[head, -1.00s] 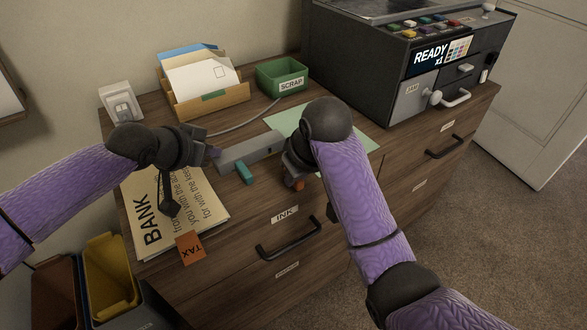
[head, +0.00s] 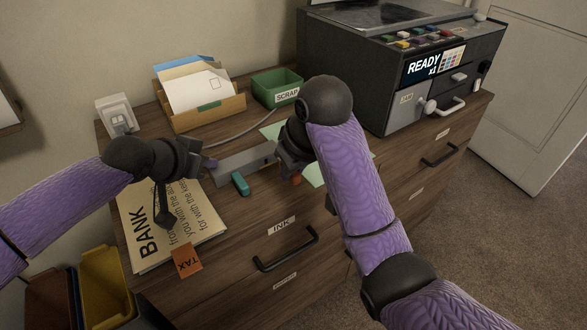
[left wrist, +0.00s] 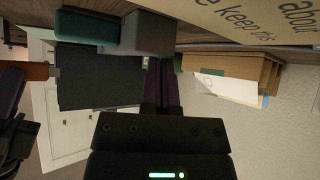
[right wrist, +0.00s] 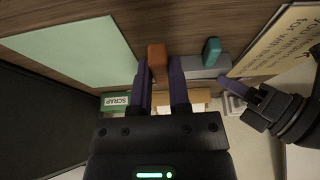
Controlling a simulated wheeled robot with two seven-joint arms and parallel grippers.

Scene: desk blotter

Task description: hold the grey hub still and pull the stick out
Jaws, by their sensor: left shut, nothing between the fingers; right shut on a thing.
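The grey hub (head: 244,162) lies on the cabinet top, its right end hidden behind my right gripper in the head view. A teal stick (head: 240,184) sits at its front side. My right gripper (right wrist: 161,75) is shut on the orange stick (right wrist: 157,62), which also shows in the head view (head: 297,179). In the left wrist view the orange stick (left wrist: 32,71) looks raised off the hub's level. My left gripper (head: 211,164) is shut and empty by the hub's left end. I cannot tell whether it touches the hub.
A paper stack (head: 195,225) with a TAX tag lies front left. Behind are a letter tray (head: 205,115), a green SCRAP bin (head: 272,90) and a cable. A pale green sheet (right wrist: 75,55) lies by the right gripper. A dark machine (head: 375,75) stands at the right.

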